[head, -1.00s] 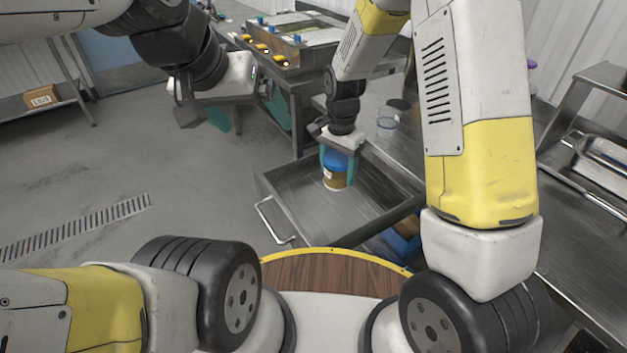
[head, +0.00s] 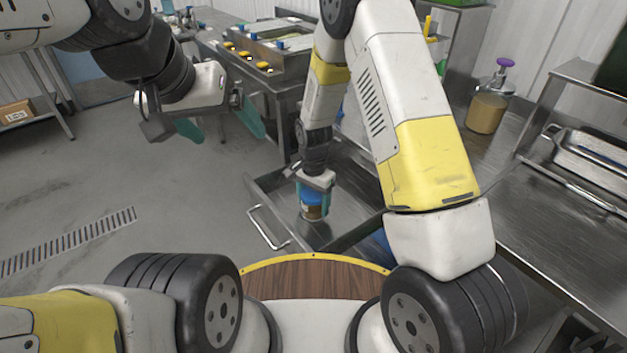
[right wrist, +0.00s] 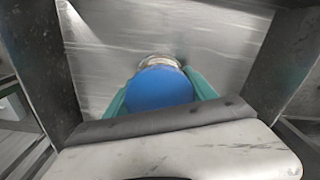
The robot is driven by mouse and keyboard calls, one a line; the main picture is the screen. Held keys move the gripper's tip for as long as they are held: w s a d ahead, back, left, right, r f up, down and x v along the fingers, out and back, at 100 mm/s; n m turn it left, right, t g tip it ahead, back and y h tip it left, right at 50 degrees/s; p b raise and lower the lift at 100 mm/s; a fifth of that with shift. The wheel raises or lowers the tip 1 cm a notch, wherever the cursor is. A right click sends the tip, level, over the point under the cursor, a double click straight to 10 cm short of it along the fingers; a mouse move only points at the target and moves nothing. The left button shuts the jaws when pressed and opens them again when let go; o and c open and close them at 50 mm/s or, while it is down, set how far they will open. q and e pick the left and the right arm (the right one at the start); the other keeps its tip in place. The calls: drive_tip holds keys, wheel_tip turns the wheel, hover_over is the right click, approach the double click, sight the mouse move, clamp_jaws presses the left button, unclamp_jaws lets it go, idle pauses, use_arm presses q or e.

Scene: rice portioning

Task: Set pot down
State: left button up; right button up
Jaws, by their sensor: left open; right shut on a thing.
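The pot (head: 312,212), a small brown jar with a blue lid, is in the open metal drawer (head: 352,228). My right gripper (head: 313,198) is shut on it from above, with the teal fingers on its sides. In the right wrist view the round blue lid (right wrist: 160,88) is between the fingers, over the drawer's grey floor. The pot looks upright and near the drawer floor; I cannot tell whether it touches. My left gripper (head: 220,124) is open and empty, up over the floor on the left.
The drawer's front handle (head: 268,230) faces left. A steel counter (head: 540,200) on the right holds a pump bottle (head: 487,108) with a purple top and a metal tray (head: 590,165). A workbench (head: 265,75) with yellow-marked bins stands behind.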

drive_tip(key=o, duration=1.5)
drive_tip(key=shift+f, duration=0.1)
wheel_tip(320, 180, up, 12)
drive_tip(key=s+d+r+n+t+y, duration=0.15)
drive_tip(key=d+r, duration=0.25)
drive_tip(key=r, duration=0.6)
drive_tip(key=s+d+r+n+t, duration=0.1)
drive_tip(key=s+d+r+n, duration=0.1)
drive_tip(key=s+r, duration=0.3)
drive_tip(key=s+d+r+n+t, duration=0.2)
drive_tip(key=s+d+r, duration=0.2)
drive_tip(key=s, duration=0.3)
drive_tip(key=s+d+r+n+t, duration=0.1)
drive_tip(key=s+d+r+n, duration=0.1)
drive_tip(key=s+d+r, duration=0.2)
drive_tip(key=shift+s+d+r+t+y, duration=0.1)
drive_tip(key=shift+s+r+t+y, duration=0.25)
drive_tip(key=shift+s+r, duration=0.9)
